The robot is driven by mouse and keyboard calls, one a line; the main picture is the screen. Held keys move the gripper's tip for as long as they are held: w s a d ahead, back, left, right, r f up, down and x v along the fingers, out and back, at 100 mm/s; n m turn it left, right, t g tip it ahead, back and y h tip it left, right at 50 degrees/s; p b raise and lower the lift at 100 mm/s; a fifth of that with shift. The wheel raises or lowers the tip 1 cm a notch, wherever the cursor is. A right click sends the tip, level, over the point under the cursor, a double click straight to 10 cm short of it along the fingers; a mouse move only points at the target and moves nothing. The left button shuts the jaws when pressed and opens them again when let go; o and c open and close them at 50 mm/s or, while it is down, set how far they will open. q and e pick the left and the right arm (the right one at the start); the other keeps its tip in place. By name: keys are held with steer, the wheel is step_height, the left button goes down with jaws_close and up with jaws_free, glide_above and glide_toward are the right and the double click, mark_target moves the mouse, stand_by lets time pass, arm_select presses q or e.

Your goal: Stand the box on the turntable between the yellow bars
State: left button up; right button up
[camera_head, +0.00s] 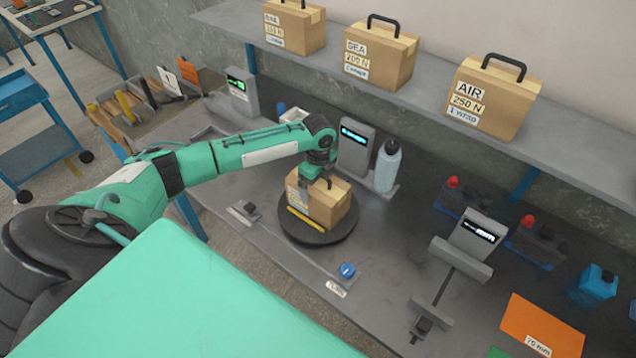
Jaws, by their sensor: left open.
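A brown cardboard box (327,210) with a pale label on its left face stands upright on the round black turntable (318,238). One yellow bar (305,219) shows along the box's front left side. A second bar is not visible; the box may hide it. My left gripper (318,179) is right above the box, at its dark top handle, with its jaws open. The fingertips are small and partly hidden, so I cannot tell whether they touch the handle. My right gripper is not in view.
Several labelled boxes with black handles, one marked AIR (490,98), stand on the grey shelf (580,150). A lit display unit (356,150) and a grey bottle (387,166) stand close behind the turntable. A clamp-like fixture (445,285) and an orange sheet (542,325) lie to the right.

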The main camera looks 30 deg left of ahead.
arm_select(q)
step_height(320, 180, up, 11)
steer(key=b, duration=0.2)
steer(key=shift+w+f+b, duration=0.1)
steer(key=shift+f+b, duration=0.1)
steer(key=shift+b, duration=0.1)
steer(key=shift+r, duration=0.65)
